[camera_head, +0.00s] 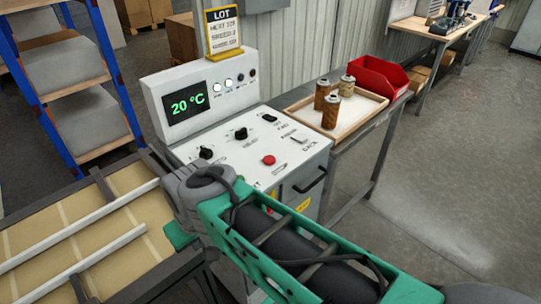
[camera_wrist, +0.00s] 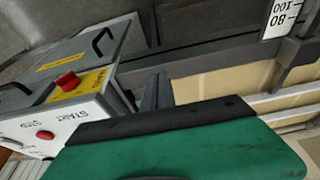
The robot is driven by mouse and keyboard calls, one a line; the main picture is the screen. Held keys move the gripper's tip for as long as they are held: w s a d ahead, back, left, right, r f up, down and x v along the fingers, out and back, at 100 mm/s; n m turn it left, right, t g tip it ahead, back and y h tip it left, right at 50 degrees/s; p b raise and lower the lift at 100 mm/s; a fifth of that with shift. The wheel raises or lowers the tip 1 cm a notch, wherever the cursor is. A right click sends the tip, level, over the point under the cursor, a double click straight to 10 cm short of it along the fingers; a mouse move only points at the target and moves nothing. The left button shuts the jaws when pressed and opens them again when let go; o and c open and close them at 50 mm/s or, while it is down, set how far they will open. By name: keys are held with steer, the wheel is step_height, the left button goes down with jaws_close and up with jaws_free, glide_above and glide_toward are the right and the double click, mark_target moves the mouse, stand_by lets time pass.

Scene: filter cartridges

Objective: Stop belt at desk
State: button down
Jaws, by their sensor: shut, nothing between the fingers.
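The desk (camera_head: 245,137) is a white and grey control console beside the belt, with a sloping panel of knobs and a lit display (camera_head: 187,103) reading 20 °C. A red button (camera_head: 269,160) sits on the panel near its front edge. In the wrist view, a red button (camera_wrist: 45,134) lies beside the words START and STOP, and a red knob (camera_wrist: 68,80) stands on a yellow plate. The belt (camera_head: 62,233) runs at the lower left. My gripper (camera_wrist: 157,92) is shut and empty, apart from the desk in the wrist view.
A lot card (camera_head: 223,30) stands on top of the desk. Blue-framed shelving (camera_head: 104,50) is at the left. The floor at right is clear.

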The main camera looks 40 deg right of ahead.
steer(key=w+d+r+m+t+p, duration=0.1)
steer(key=w+d+r, duration=0.1)
steer(key=d, duration=0.3)
steer(key=w+d+r+m+p, duration=0.2)
steer(key=w+d+r, duration=0.1)
steer(key=w+d, duration=0.2)
steer(key=w+d+r+m+t+y+p, duration=0.1)
steer(key=w+d+r+p, duration=0.1)
steer(key=w+d, duration=0.2)
steer(key=shift+d+r+t, duration=0.25)
steer(key=shift+d+t, duration=0.05)
steer(key=shift+d, duration=0.35)
steer(key=d+r+m+t+p, duration=0.2)
steer(key=d+r, duration=0.1)
steer(key=d, duration=0.7)
steer(key=r+m+t, duration=0.1)
steer(key=m, duration=0.1)
glide_above(272, 160)
steer(key=shift+a+r, duration=0.1)
steer(key=shift+r, duration=0.05)
steer(key=shift+s, duration=0.1)
step_height(272, 160, down, 9)
steer(key=b, duration=0.6)
steer(key=shift+r+b, duration=0.1)
steer(key=shift+b, duration=0.25)
steer(key=shift+f, duration=0.4)
